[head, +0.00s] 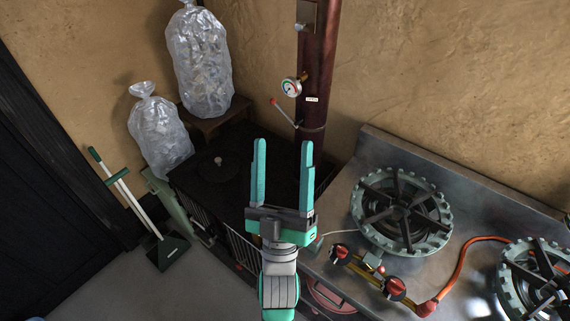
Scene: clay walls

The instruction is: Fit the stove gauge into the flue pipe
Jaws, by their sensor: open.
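The stove gauge (291,87) is a small round white dial with coloured marks and a brass stem. It is at the flue pipe (322,60), a dark red upright pipe against the clay wall, on its left side. Whether the stem is fully seated in the pipe I cannot tell. A small white label is on the pipe just right of the gauge. My gripper (282,150) is open and empty, its two teal fingers pointing up in the picture, below the gauge and apart from it.
A red-tipped lever (284,112) sticks out from the pipe below the gauge. A dark stove (215,170) stands below. At right is a metal counter with a gas burner (402,210) and an orange hose (460,262). Clear plastic bags (198,60) and a dustpan (166,250) are at left.

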